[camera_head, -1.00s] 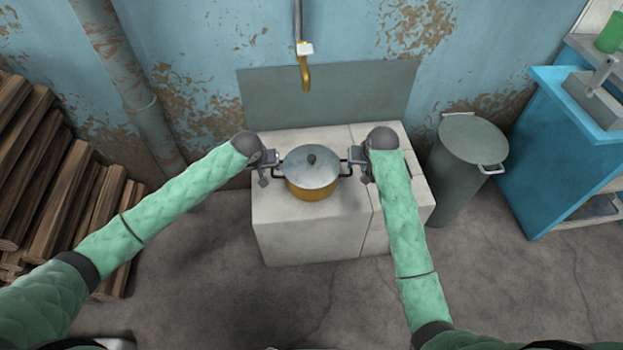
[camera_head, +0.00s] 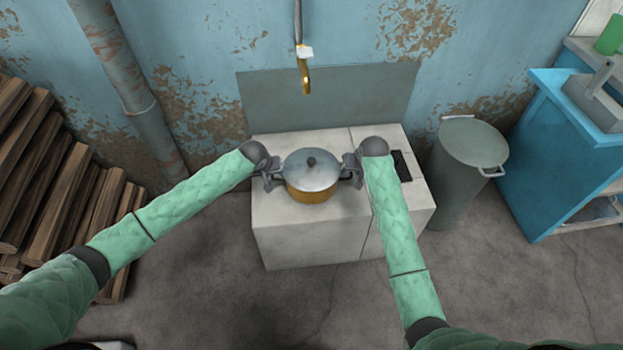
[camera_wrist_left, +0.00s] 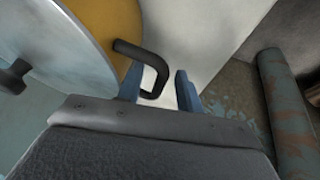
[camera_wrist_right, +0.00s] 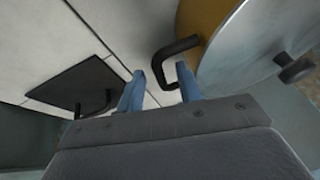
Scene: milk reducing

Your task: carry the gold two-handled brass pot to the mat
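The gold brass pot (camera_head: 311,192) with a grey lid (camera_head: 311,166) and dark knob stands upright on the pale block. My left gripper (camera_head: 274,180) is at its left handle; in the left wrist view the dark handle (camera_wrist_left: 154,68) lies between the two spread blue fingers (camera_wrist_left: 160,92). My right gripper (camera_head: 350,178) is at its right handle; in the right wrist view that handle (camera_wrist_right: 168,58) lies between the spread fingers (camera_wrist_right: 160,88). Both grippers look open, with gaps beside the handles. I cannot make out a mat.
The pale block (camera_head: 305,235) has a dark flat plate (camera_head: 402,166) on its right side. A gold tap (camera_head: 305,78) hangs above and behind the pot. A lidded grey bin (camera_head: 468,165) and blue cabinet (camera_head: 570,160) stand right; stacked wood (camera_head: 50,180) stands left.

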